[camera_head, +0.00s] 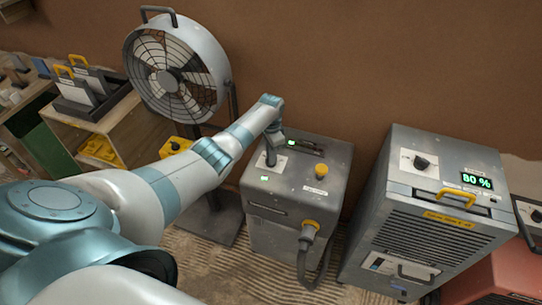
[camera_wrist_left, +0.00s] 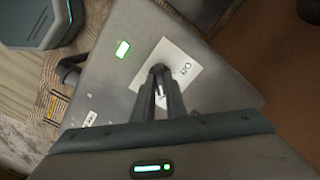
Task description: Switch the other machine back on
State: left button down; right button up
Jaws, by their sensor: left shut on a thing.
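The middle grey machine (camera_head: 325,180) stands on the floor in front of the brown wall. Its top carries a small lit green light (camera_head: 265,178), also in the left wrist view (camera_wrist_left: 123,49). My left gripper (camera_head: 271,157) reaches down onto the top of this machine. In the left wrist view its fingers (camera_wrist_left: 160,78) are shut on a small dark switch over a white label plate (camera_wrist_left: 181,67) with lettering that seems to read OFF. The fingers mostly hide the switch, so its position is unclear. The larger grey machine (camera_head: 400,215) at right has a dark knob (camera_head: 421,162) and a green display reading 80 %. My right gripper is not in view.
A drum fan (camera_head: 172,75) stands behind my left arm. Left of it is a wooden shelf (camera_head: 95,120) with yellow-handled items. A plug and cable (camera_head: 308,232) hang on the middle machine's front. A red machine (camera_head: 505,270) stands at far right.

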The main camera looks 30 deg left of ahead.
pick_arm(q)
jog(key=c, duration=1.8)
grip_release()
jog(key=shift+r, duration=0.2)
jog(key=shift+r, duration=0.5)
notch_tip(320, 180, up, 16)
jog(key=b, duration=0.2)
jog(key=shift+b, duration=0.35)
